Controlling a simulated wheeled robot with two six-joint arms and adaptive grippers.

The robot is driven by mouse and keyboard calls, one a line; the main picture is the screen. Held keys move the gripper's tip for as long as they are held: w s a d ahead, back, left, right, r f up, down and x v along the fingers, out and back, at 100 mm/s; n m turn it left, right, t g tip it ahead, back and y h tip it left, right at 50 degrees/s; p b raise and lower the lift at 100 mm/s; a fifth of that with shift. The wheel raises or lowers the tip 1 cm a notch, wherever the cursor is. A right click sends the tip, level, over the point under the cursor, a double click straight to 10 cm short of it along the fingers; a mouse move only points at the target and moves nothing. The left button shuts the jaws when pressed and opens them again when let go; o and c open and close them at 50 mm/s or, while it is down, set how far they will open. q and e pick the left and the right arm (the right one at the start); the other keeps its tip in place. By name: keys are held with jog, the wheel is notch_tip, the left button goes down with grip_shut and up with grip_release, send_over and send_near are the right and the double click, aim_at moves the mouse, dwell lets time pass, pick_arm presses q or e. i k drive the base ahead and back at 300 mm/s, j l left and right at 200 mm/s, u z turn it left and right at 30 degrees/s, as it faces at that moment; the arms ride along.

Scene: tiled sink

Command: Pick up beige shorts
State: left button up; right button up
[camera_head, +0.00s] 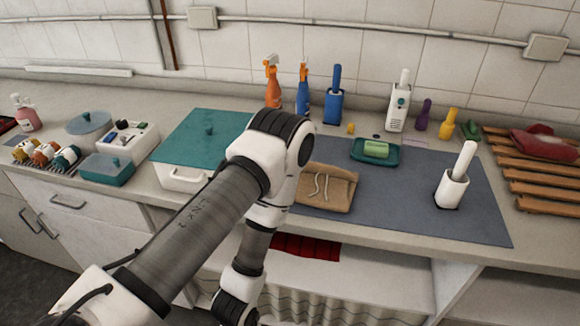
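The beige shorts (340,197) lie folded flat on the grey-blue mat on the counter, with a pale drawstring on top. They sit near the mat's left front part. My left arm comes in from the lower left, bends beside the shorts and covers their left edge. Its wrist points down in front of the counter, and its gripper is out of the frame below. My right arm and gripper are not in view.
A teal-lidded box (190,140) stands left of the shorts. A teal dish (360,158) with green soap (376,149) is behind them. A white brush holder (452,190) and wooden rack (540,180) are right. The mat (400,210) is clear between.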

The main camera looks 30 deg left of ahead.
aim_at(321, 186)
jog(key=u, duration=0.75)
jog(key=j+z, duration=0.45)
jog(key=j, duration=0.3)
jog(key=k+j+z, duration=0.15)
jog(key=j+z, duration=0.3)
jog(key=j, duration=0.35)
